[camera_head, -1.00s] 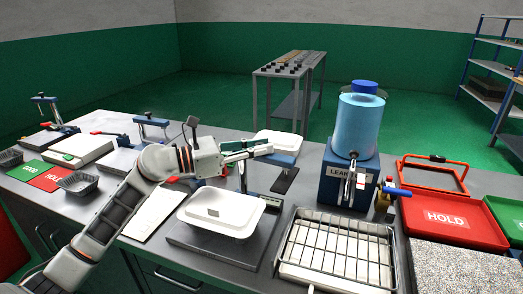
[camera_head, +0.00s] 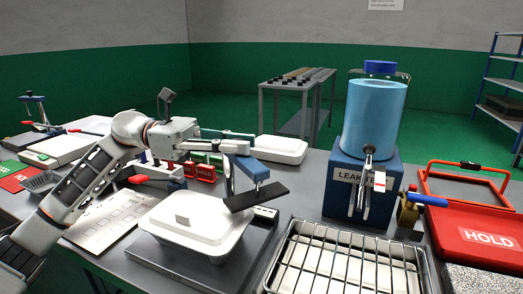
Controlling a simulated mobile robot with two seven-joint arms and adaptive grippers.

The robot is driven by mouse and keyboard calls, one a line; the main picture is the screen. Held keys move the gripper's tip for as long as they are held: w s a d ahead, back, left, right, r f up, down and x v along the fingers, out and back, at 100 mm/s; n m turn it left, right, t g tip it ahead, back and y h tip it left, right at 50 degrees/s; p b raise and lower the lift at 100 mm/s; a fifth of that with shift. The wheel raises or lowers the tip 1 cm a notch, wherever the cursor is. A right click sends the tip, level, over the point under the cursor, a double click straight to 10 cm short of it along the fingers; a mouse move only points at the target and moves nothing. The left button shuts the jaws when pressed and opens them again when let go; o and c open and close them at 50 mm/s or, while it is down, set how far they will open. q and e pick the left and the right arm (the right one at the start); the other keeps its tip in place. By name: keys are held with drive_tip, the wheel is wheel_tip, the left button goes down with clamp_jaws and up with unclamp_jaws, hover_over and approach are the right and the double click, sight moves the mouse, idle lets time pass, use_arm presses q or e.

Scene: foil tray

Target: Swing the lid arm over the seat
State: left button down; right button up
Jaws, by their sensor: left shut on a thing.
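The lid arm is a blue bar (camera_head: 252,169) on an upright post, with a long black pad (camera_head: 257,196) under its end. The pad hangs at the right rear corner of a white-lidded tray (camera_head: 190,228), overlapping its edge in the picture; the height gap is hard to tell. The tray sits on the dark grey seat plate (camera_head: 205,278). My left gripper (camera_head: 238,147) reaches in from the left and is shut on the lid arm near its blue bar; the exact contact is small in the picture. My right gripper is not in view.
A wire rack (camera_head: 345,262) stands at front right. Behind it is a blue leak tester (camera_head: 362,175) with a water cylinder (camera_head: 374,118). A red HOLD tray (camera_head: 480,235) lies at the right. Another white-lidded tray (camera_head: 280,149) and small red and green blocks (camera_head: 205,172) are behind the seat.

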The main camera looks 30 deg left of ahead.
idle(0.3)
use_arm(q)
drive_tip(key=c, duration=1.9)
unclamp_jaws()
drive_tip(key=v, duration=1.2)
